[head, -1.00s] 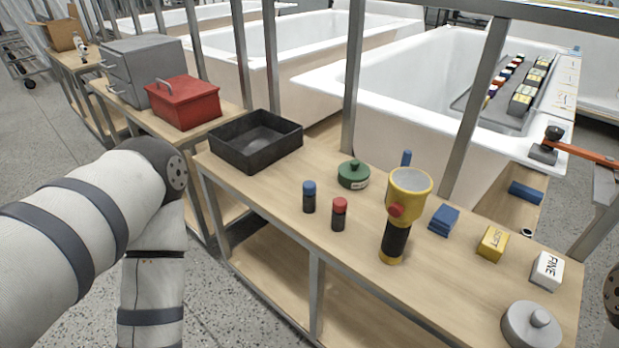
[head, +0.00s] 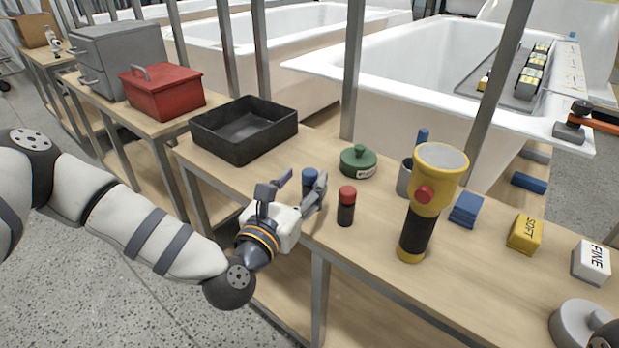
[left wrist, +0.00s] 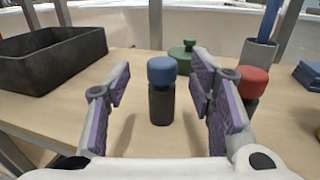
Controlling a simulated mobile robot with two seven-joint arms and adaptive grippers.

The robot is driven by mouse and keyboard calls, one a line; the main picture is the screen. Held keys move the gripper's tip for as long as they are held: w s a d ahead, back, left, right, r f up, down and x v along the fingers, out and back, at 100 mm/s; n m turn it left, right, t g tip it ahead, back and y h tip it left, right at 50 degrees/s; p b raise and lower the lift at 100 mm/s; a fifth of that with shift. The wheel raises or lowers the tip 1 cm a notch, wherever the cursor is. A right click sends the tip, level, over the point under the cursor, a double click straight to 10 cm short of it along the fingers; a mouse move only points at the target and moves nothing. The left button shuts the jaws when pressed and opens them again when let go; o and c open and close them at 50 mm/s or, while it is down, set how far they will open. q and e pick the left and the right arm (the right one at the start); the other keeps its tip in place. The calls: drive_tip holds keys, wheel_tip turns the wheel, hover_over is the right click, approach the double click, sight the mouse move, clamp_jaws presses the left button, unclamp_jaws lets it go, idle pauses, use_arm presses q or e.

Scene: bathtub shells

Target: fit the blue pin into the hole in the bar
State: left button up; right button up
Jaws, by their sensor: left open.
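A dark cylinder with a blue cap (left wrist: 161,92) stands upright on the wooden bench. It is the closest match I see to the blue pin. In the head view its blue cap (head: 310,176) shows behind my left gripper (head: 302,182), which hides its lower part. My left gripper is open, with its fingers pointing at the capped cylinder; in the left wrist view (left wrist: 160,75) the cylinder stands between the fingertips or just beyond them, and contact cannot be told. A blue rod (head: 422,142) stands in a grey cup (head: 404,180). I cannot make out a bar with a hole.
A red-capped cylinder (head: 346,207) stands close to the right of the left gripper. A green lidded pot (head: 358,162), a yellow flashlight (head: 418,225), a blue block (head: 466,209) and a black tray (head: 213,142) share the bench. A metal post (head: 353,70) rises behind.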

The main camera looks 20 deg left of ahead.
sight(306, 177)
use_arm(q)
drive_tip(key=w, duration=0.3)
drive_tip(key=shift+w+d+r, duration=0.15)
drive_tip(key=shift+w+d, duration=0.1)
clamp_jaws()
